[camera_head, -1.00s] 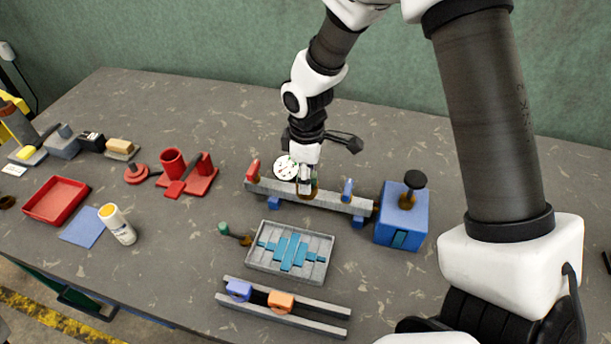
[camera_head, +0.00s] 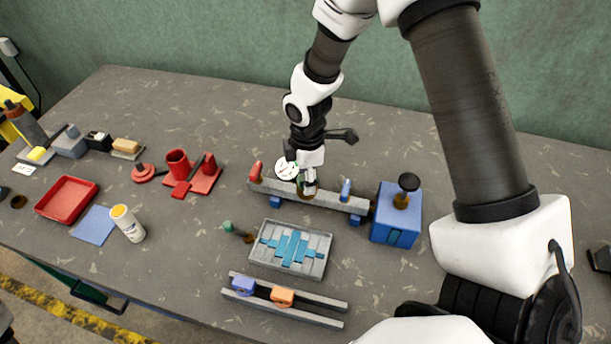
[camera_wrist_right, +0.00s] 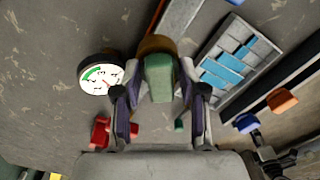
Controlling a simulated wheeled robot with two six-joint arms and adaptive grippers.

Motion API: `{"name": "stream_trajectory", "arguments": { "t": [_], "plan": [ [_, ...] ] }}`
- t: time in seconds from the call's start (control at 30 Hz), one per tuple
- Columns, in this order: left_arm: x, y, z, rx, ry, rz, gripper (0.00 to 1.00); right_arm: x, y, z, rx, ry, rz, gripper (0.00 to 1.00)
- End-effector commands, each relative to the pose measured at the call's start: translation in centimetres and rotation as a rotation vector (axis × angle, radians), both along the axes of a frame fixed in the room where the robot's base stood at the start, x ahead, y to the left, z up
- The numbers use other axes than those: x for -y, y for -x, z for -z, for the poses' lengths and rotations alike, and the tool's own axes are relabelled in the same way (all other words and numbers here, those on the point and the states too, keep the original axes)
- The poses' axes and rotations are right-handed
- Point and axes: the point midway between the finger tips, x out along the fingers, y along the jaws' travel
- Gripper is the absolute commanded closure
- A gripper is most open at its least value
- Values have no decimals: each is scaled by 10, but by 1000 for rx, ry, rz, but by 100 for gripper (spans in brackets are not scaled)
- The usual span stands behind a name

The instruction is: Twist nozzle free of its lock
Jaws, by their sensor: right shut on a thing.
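My right gripper (camera_head: 310,187) points down at the middle of a grey rail (camera_head: 330,199). In the right wrist view, its fingers (camera_wrist_right: 160,103) are on either side of a green piece (camera_wrist_right: 158,82) with a round brown-brass base (camera_wrist_right: 155,44) behind it. The gripper is shut on this green piece, which seems to be the nozzle; finger contact is partly hidden. A white dial gauge (camera_head: 287,167) sits beside the gripper and also shows in the wrist view (camera_wrist_right: 100,78). I cannot tell whether the lock is engaged.
A red fitting (camera_head: 256,171) and a blue fitting (camera_head: 346,189) stand on the rail either side of the gripper. A blue box (camera_head: 396,225) stands right of it. A tray with teal blocks (camera_head: 318,262) and a green-tipped brass piece (camera_head: 236,230) lie in front.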

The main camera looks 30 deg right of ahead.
Motion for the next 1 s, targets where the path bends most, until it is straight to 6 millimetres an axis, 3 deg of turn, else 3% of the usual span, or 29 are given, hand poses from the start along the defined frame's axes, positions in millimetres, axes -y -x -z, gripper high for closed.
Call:
{"name": "stream_trajectory", "arguments": {
  "t": [0.43, 1.0],
  "plan": [
    [0, 0, -4, 0, 0, 0, 58, 0, 4, 5, -12, 0, -53, 90],
    [0, 0, -33, 0, 0, 0, 58, 1, 4, 2, -13, 0, -258, 90]
  ]
}}
